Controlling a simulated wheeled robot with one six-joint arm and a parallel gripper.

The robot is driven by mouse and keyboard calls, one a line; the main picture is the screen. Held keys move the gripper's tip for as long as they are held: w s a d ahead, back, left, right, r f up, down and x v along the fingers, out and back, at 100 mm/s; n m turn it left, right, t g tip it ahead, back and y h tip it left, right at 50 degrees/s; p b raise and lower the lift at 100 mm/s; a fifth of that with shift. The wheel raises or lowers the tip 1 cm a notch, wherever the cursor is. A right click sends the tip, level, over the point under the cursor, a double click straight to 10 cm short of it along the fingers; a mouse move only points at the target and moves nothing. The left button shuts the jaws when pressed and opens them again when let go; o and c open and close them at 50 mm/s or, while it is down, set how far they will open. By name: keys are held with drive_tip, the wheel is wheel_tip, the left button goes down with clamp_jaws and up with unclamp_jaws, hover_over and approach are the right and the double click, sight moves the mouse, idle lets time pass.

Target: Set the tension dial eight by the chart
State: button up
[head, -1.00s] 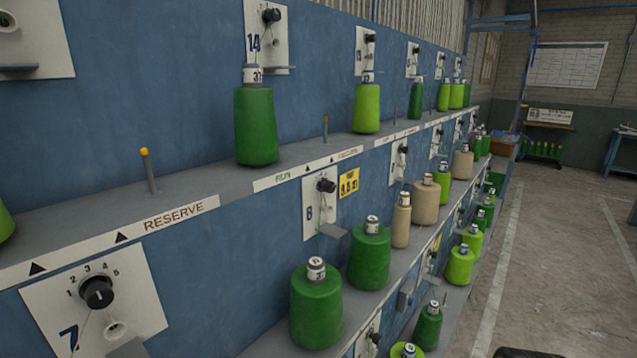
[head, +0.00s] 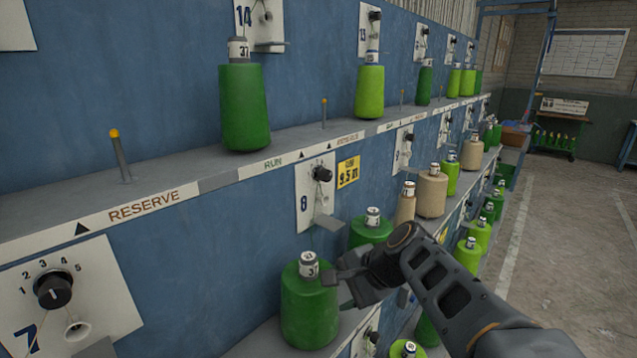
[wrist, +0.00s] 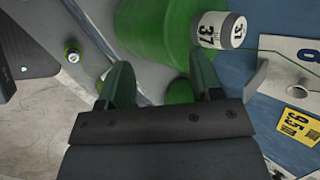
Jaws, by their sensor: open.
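The tension dial eight (head: 321,174) is a black knob on a white plate marked 8 (head: 305,205), in the middle of the head view. A yellow tag reading about 9.5 m (head: 348,173) is just right of it. The number plate also shows at the right of the wrist view (wrist: 302,58), but the knob does not show there. My gripper (head: 345,285) is open and empty, below and right of the dial, close to a green cone (head: 308,312). In the wrist view its two fingers (wrist: 160,85) point toward green cones. A wall chart (head: 587,52) hangs far back; its text is too small to read.
Dial seven (head: 53,290) is at lower left, with numbers 1 to 5 around it. A grey ledge plate (head: 329,223) juts out below dial eight. Green and tan cones (head: 432,192) line the shelves. A yellow-tipped post (head: 119,150) stands on the upper shelf.

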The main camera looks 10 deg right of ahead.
drive_tip(key=w+d+r+m+t+y, duration=0.3)
drive_tip(key=w+r+m+t, duration=0.15)
drive_tip(key=w+m, duration=0.2)
drive_tip(key=m+t+y+b, duration=0.1)
drive_tip(key=m+t+b, duration=0.1)
drive_tip(key=m+t, duration=0.45)
approach(329, 177)
drive_tip(key=shift+m+g+y, duration=0.3)
drive_tip(key=shift+m+g, duration=0.6)
drive_tip(key=x, duration=0.2)
drive_tip(key=p+x, duration=0.1)
drive_tip(key=x, duration=0.2)
drive_tip(key=r+x, duration=0.1)
drive_tip(key=x, duration=0.2)
drive_tip(key=shift+w+d+p, duration=0.2)
drive_tip(key=shift+w+p, duration=0.15)
drive_tip(key=shift+w, duration=0.1)
drive_tip(key=shift+x, duration=1.05)
drive_tip(key=shift+c, duration=0.3)
drive_tip(key=c, duration=0.9)
drive_tip(key=shift+o, duration=0.2)
